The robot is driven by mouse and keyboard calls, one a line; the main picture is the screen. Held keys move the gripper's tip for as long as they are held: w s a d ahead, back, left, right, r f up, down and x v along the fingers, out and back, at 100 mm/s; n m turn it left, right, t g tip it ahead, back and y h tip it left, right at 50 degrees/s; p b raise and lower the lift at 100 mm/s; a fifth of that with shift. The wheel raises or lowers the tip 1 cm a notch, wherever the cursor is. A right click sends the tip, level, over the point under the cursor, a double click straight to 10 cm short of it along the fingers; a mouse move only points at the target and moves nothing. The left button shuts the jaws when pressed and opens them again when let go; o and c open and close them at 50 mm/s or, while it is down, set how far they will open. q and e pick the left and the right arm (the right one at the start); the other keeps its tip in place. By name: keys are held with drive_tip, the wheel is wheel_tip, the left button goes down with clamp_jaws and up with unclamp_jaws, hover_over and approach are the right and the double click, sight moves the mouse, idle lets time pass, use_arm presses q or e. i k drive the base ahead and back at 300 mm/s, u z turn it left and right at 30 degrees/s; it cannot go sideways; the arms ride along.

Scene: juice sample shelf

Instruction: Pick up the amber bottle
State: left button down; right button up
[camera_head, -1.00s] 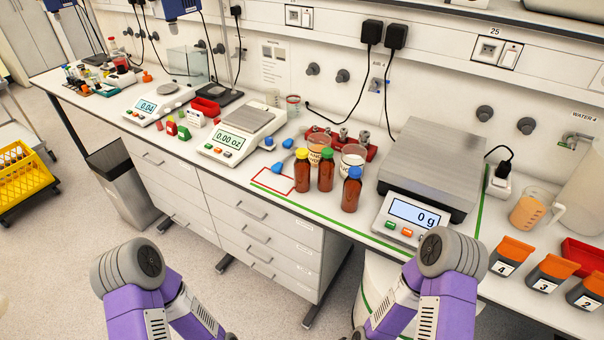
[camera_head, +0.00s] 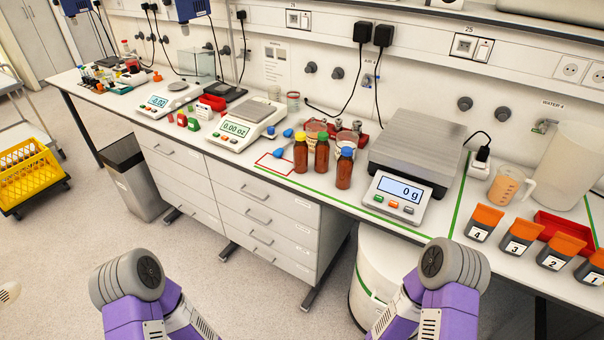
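Three amber bottles stand upright close together on the bench: a yellow-capped amber bottle (camera_head: 300,156), a green-capped amber bottle (camera_head: 321,158) and a blue-capped amber bottle (camera_head: 344,172). The blue-capped one is the rightmost. They stand between a red-outlined rectangle (camera_head: 262,166) and a large balance (camera_head: 401,196) reading 0 g. Both my arms show as purple links with grey joints low in the head view, in front of the bench. Neither gripper is in view.
Behind the bottles are beakers and a red rack (camera_head: 350,138). A smaller scale (camera_head: 236,129) stands to the left. At the right are a measuring jug (camera_head: 506,186), orange-topped numbered bins (camera_head: 482,222) and a red tray (camera_head: 561,230). A white bin (camera_head: 382,270) stands below the bench front.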

sight(301, 148)
drive_tip(key=z, duration=0.1)
drive_tip(key=k, duration=0.55)
drive_tip(key=u, duration=1.1)
drive_tip(key=i, duration=1.8)
drive_tip(key=z, duration=1)
